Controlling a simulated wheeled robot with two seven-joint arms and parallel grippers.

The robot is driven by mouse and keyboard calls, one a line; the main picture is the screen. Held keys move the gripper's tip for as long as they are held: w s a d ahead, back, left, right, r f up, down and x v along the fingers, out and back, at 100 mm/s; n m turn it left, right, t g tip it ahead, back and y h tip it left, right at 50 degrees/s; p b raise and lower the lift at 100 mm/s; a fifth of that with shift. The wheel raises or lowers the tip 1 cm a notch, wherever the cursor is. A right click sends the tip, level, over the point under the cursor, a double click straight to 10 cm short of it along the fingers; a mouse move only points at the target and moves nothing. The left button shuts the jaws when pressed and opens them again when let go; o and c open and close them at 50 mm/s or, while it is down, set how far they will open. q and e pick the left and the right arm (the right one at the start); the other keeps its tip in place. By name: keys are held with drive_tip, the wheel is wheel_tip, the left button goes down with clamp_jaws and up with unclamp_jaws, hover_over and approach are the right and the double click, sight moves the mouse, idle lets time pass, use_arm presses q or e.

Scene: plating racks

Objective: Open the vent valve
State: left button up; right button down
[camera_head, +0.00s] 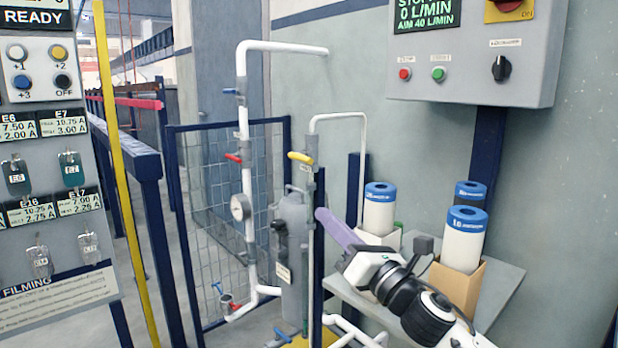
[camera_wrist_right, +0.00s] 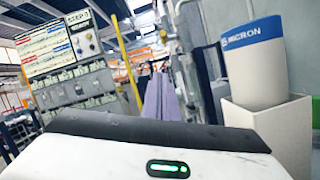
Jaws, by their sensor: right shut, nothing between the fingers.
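Several small lever valves sit on the white pipework; I cannot read which one is the vent valve. A yellow-handled valve (camera_head: 300,157) is on the thin right pipe. A red-handled valve (camera_head: 233,158) and a blue-handled valve (camera_head: 230,91) are on the thicker left pipe. Another red-handled valve (camera_head: 236,307) is low down, near the floor. My right gripper (camera_head: 321,213) has purple fingers, shut and empty, pointing up-left beside the thin pipe, below the yellow handle. Its fingers also show in the right wrist view (camera_wrist_right: 160,97). My left gripper is not in view.
A grey filter housing (camera_head: 291,235) and a gauge (camera_head: 241,207) stand by the pipes. White canisters with blue lids (camera_head: 464,240) stand in boxes on a grey shelf (camera_head: 505,285), close to my right arm. A control box (camera_head: 450,88) hangs above. A mesh fence (camera_head: 205,215) is behind.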

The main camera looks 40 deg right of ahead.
sight(300, 158)
use_arm(q)
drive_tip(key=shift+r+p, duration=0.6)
drive_tip(key=shift+p, duration=0.35)
use_arm(e)
drive_tip(key=w+d+r, duration=0.2)
drive_tip(key=w+r, duration=0.4)
drive_tip(key=w, duration=0.3)
drive_tip(key=shift+w+r, duration=0.15)
drive_tip(key=shift+r, duration=0.15)
use_arm(q)
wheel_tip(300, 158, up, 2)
drive_tip(key=p, duration=0.3)
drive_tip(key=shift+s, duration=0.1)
use_arm(e)
drive_tip(key=shift+a+r+g, duration=0.1)
drive_tip(key=shift+r+g, duration=0.2)
